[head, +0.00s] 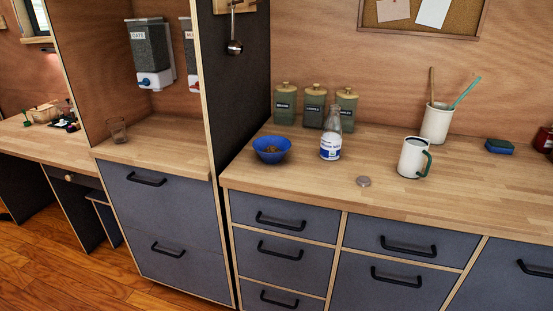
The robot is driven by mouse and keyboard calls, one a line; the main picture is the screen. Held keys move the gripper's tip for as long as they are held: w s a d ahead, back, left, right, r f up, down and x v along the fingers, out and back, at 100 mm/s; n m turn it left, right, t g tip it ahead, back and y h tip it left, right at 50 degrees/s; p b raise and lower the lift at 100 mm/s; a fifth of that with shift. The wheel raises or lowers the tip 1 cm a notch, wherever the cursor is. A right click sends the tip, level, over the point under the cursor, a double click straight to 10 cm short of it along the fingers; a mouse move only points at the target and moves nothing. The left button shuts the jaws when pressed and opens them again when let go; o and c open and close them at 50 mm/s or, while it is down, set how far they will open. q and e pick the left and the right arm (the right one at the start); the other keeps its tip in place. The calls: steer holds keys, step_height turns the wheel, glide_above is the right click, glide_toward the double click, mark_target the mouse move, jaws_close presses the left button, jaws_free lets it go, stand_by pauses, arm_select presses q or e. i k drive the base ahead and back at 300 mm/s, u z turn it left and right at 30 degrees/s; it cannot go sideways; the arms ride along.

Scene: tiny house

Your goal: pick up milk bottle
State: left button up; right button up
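The milk bottle (331,139) stands upright on the wooden counter (460,196). It is clear glass at the neck, with a white body and a blue and white label. It stands just right of a blue bowl (271,149) and in front of the green canisters. Nothing hides its front. Neither of my grippers shows in the head view.
Several green canisters (285,103) stand behind the bottle. A white mug (412,157) and a small grey disc (363,181) lie to its right. A utensil holder (436,123) stands behind the mug. A dark partition (238,80) rises at left. The front counter is mostly clear.

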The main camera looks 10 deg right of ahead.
mark_target(331, 137)
steer(key=u, duration=0.7)
steer(key=i, duration=1.2)
steer(key=z, duration=0.85)
